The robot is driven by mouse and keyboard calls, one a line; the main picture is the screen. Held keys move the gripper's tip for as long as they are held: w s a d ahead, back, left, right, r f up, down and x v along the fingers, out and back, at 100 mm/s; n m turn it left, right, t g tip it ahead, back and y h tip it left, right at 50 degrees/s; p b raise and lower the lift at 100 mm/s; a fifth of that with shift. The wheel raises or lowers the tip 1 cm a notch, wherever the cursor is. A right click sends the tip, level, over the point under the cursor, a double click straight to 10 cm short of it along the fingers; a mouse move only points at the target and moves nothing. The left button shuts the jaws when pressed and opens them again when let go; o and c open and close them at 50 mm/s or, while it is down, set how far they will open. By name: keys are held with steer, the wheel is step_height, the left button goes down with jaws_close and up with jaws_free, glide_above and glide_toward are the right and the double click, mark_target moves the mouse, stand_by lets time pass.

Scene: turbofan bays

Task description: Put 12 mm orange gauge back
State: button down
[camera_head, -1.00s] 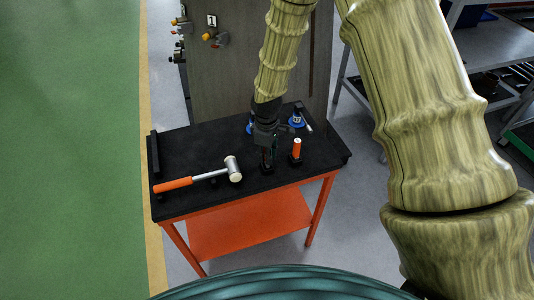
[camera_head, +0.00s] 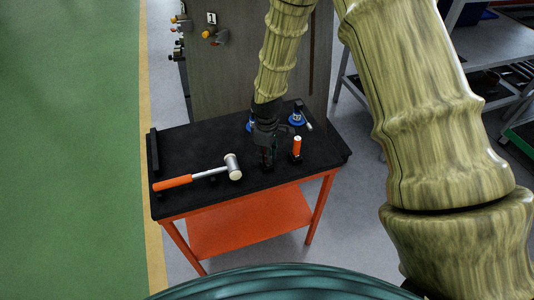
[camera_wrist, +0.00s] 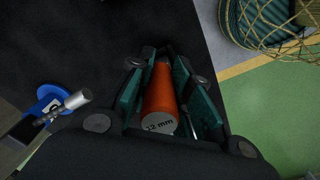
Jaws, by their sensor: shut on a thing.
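The orange gauge (camera_wrist: 161,97), marked "12 mm" on its grey end, sits between the teal fingers in the wrist view. My gripper (camera_head: 267,160) is shut on it, low over the front half of the black table top. The gauge's lower end is hidden by the fingers, so I cannot tell whether it touches the table or sits in a holder.
A hammer with an orange handle (camera_head: 173,183) lies left on the black table (camera_head: 190,145). Blue-based items (camera_head: 296,120) stand behind my gripper; one with a silver cylinder shows in the wrist view (camera_wrist: 47,103). A grey cabinet (camera_head: 225,75) rises behind the table.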

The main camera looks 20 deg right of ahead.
steer(key=shift+f+b, duration=0.3)
steer(key=shift+f, duration=0.35)
stand_by(0.4)
steer(key=c, duration=1.2)
jaws_free()
steer(key=shift+c, duration=0.2)
steer(key=shift+r, duration=0.15)
step_height(320, 180, up, 12)
steer(key=shift+f, duration=0.1)
